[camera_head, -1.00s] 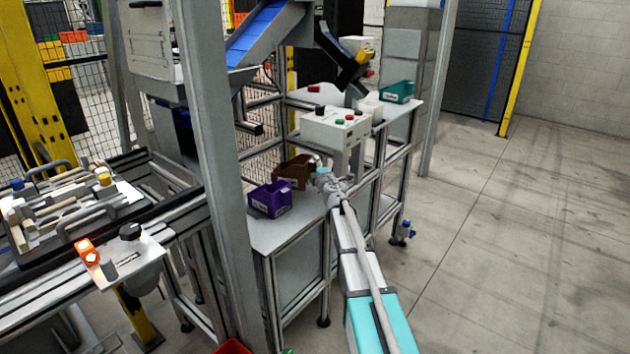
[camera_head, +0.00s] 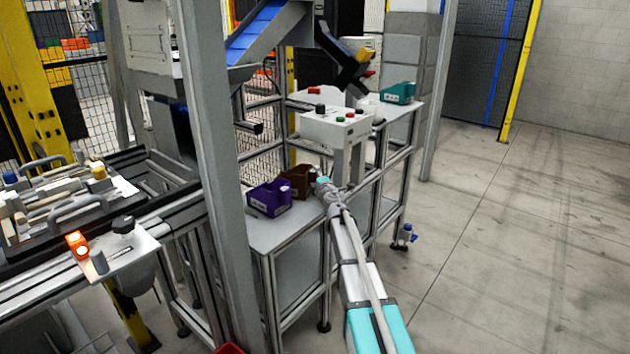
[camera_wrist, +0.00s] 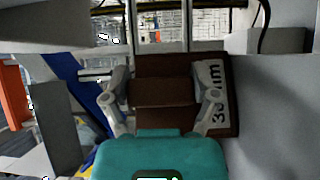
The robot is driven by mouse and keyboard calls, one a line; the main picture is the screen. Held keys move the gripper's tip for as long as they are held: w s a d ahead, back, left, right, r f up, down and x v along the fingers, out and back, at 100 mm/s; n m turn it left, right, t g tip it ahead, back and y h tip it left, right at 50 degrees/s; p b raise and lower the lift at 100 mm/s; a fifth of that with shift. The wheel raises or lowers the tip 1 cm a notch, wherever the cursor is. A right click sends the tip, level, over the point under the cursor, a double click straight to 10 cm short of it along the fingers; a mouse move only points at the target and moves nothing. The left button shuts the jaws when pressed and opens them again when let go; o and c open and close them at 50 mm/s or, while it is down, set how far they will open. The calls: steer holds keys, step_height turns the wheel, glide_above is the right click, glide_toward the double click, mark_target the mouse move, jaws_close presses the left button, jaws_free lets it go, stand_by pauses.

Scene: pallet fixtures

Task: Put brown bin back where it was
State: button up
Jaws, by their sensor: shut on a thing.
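The brown bin (camera_head: 297,180) is on the grey workbench (camera_head: 290,230), beside the purple bin and left of the control box stand. In the wrist view the brown bin (camera_wrist: 185,70) fills the middle, with a white "mm" label on its right side. My gripper (camera_wrist: 163,105) has one finger on each side of a part of the bin and is shut on it. In the head view my arm reaches up from the bottom and its end is at the bin's right side; the fingers are too small to make out there. I cannot tell whether the bin's base touches the bench.
The purple bin (camera_head: 270,198) stands close to the left of the brown bin. A control box (camera_head: 335,127) with buttons stands behind on a stand. A teal bin (camera_head: 397,92) is at the bench's far right. A grey post (camera_head: 212,150) rises at the left. Floor to the right is clear.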

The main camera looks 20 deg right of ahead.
steer(key=shift+f, duration=0.15)
steer(key=o, duration=1)
steer(key=shift+s+r, duration=0.15)
steer(key=shift+r, duration=0.05)
steer(key=s, duration=1.1)
steer(key=shift+s+d, duration=0.15)
steer(key=shift+s, duration=0.2)
